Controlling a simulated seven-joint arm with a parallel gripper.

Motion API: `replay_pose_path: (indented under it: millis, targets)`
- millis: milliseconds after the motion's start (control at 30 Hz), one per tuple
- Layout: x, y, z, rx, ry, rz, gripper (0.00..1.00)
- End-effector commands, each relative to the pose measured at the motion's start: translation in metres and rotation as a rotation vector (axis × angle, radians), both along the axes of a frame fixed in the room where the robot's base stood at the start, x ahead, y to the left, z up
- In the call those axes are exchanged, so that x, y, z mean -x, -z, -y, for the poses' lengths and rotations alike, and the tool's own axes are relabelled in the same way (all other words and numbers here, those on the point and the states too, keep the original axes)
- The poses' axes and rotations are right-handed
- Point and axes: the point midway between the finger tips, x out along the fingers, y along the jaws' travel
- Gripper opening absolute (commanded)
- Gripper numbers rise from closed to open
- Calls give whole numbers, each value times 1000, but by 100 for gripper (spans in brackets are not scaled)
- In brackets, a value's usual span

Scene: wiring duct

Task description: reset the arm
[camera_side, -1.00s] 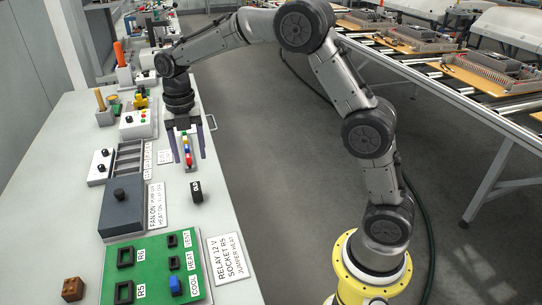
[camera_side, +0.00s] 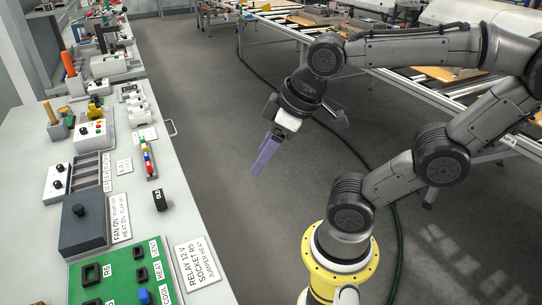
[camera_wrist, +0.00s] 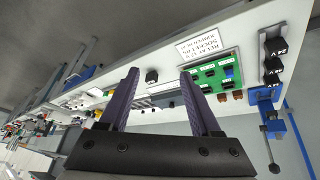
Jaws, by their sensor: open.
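My gripper (camera_side: 265,155) hangs in the air over the floor, to the right of the workbench (camera_side: 180,215) and clear of it. Its purple fingers point down and to the left in the side view. In the wrist view the two fingers (camera_wrist: 158,95) stand apart with nothing between them, so the gripper is open and empty. My arm is folded back above its yellow base.
On the bench are a green relay board (camera_side: 120,275), a dark grey box (camera_side: 83,224), a small black block (camera_side: 160,199) and a strip of coloured pieces (camera_side: 148,158). A conveyor (camera_side: 420,90) runs behind my arm. Grey floor lies between.

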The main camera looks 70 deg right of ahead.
Motion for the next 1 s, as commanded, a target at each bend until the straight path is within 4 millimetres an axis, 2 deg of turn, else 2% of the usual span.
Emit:
replay_pose_path:
  millis: [100, 200, 1000]
  targets:
    - [12, 6, 0, -46, 90, 23, 64]
    - [14, 8, 0, -61, 117, 26, 64]
    - [14, 8, 0, -60, 116, 25, 64]
